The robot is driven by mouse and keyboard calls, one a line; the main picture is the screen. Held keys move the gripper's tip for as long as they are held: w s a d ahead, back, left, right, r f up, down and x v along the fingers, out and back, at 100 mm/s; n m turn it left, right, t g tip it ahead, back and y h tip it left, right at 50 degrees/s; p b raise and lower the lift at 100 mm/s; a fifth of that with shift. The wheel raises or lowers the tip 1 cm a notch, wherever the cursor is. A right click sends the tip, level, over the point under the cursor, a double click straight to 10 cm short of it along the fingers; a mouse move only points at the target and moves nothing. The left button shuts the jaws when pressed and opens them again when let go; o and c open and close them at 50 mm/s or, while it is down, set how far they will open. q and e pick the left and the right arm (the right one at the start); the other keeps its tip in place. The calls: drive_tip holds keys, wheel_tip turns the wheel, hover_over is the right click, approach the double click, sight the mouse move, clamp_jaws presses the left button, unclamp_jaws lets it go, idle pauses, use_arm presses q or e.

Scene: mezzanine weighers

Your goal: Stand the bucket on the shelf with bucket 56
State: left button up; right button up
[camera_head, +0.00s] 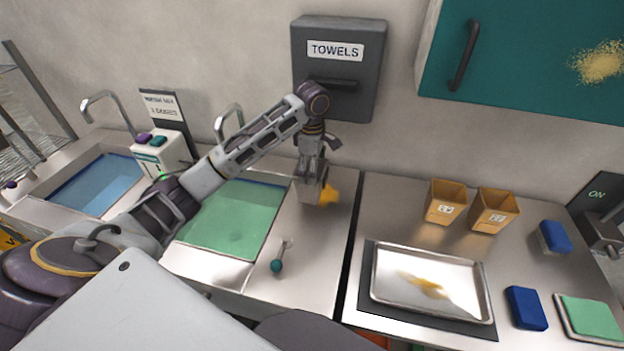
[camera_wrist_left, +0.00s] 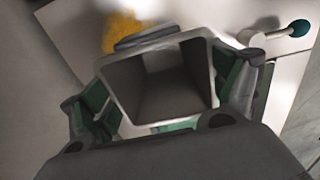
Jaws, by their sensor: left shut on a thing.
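My left gripper (camera_head: 312,180) is over the steel counter, right of the green-bottomed sink. It is shut on a light grey, square-mouthed bucket (camera_head: 306,191). In the left wrist view the bucket's open mouth (camera_wrist_left: 160,85) faces the camera, between the two fingers, and its inside looks empty. I cannot tell whether its base touches the counter. Two tan buckets with white labels, a left one (camera_head: 445,203) and a right one (camera_head: 493,210), stand upright on the right counter. Their label numbers are too small to read. I cannot make out the shelf with bucket 56. My right gripper is not in view.
A yellow patch (camera_head: 329,195) shows beside the held bucket. A teal-ended tool (camera_head: 278,262) lies on the counter. A metal tray (camera_head: 432,287) with a yellow-brown smear, blue blocks (camera_head: 525,308) and a towel dispenser (camera_head: 338,70) are nearby. A gap separates the counters.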

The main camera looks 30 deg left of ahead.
use_arm(q)
drive_tip(key=shift+f, duration=2.05)
drive_tip(key=o, duration=1.6)
drive_tip(key=shift+f, duration=0.1)
drive_tip(key=shift+o, duration=0.6)
drive_tip(key=shift+r, duration=0.7)
wheel_tip(320, 180, up, 11)
drive_tip(key=p, duration=0.2)
